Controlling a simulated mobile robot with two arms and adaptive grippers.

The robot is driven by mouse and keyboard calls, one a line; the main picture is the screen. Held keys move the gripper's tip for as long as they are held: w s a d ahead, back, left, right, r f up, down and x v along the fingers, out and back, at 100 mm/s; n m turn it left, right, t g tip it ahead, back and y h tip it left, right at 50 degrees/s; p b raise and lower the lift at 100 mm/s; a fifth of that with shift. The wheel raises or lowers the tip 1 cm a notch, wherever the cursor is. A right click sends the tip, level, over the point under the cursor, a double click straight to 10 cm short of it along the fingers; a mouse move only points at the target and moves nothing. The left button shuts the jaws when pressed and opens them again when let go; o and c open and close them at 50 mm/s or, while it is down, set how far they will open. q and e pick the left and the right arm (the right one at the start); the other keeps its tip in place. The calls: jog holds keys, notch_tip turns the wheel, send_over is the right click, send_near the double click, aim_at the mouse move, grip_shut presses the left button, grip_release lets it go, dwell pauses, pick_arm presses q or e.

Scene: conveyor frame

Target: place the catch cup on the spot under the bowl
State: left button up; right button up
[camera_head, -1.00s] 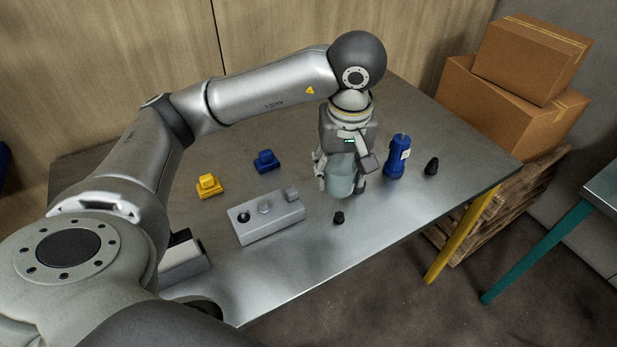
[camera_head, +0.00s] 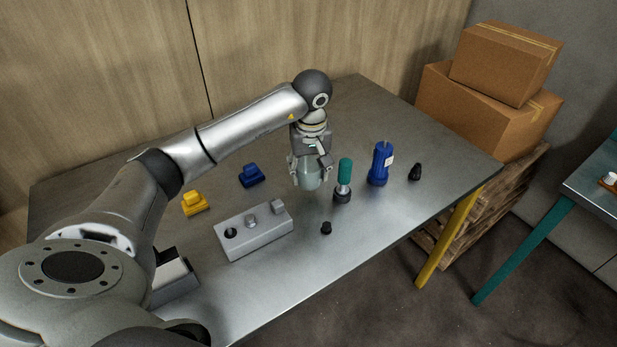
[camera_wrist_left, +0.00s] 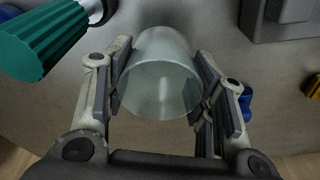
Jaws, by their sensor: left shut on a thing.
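The catch cup, a translucent pale cup (camera_head: 311,179), is held between the fingers of my left gripper (camera_head: 308,172) above the table. In the left wrist view the cup (camera_wrist_left: 160,92) sits between the two finger pads of my left gripper (camera_wrist_left: 162,72), its round open mouth facing the camera. The gripper hangs over the table behind a grey block (camera_head: 258,238) that has a dark round hole and raised parts on top. I cannot make out a bowl or a marked spot for certain. My right gripper is not in view.
A green-handled tool (camera_head: 344,172) stands right of the cup, close by. A blue bottle-like body (camera_head: 380,165), a black knob (camera_head: 415,172) and a small black cap (camera_head: 326,228) stand nearby. Yellow (camera_head: 194,204) and blue (camera_head: 251,176) pieces lie left. Cardboard boxes (camera_head: 490,105) stand behind.

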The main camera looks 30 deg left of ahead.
aim_at(309, 179)
pick_arm(q)
jog(key=shift+w+a+f+p, duration=0.1)
jog(key=shift+f+p, duration=0.1)
jog(key=shift+f, duration=0.7)
jog(key=shift+a+f+p, duration=0.1)
jog(key=shift+f+p, duration=0.05)
jog(key=shift+f, duration=0.75)
jog(key=shift+f, duration=0.15)
jog(key=o, duration=1)
